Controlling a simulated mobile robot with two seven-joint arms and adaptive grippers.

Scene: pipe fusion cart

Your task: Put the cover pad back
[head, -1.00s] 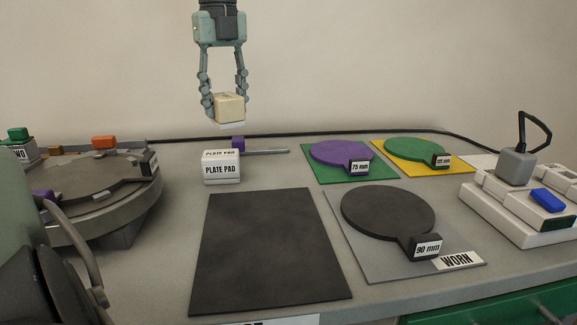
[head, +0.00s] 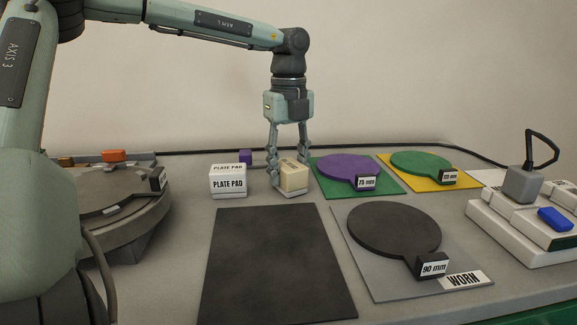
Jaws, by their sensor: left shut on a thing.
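My left gripper (head: 289,168) points down and is shut on a cream block-shaped pad (head: 293,178) with a pale base, taken to be the cover pad. The lettering on its top is too small to read. The pad is upright, at or just above the bench top, and I cannot tell whether it touches. It is right of the white plate pad (head: 228,182), with a gap between them. My right gripper is not in view.
A black mat (head: 277,265) lies bare in front. Right are a purple disc (head: 345,166), a green disc (head: 419,163) and a black 90 mm disc (head: 392,227) on a grey WORN mat. A round plate (head: 115,195) stands left, and white blocks (head: 510,220) far right.

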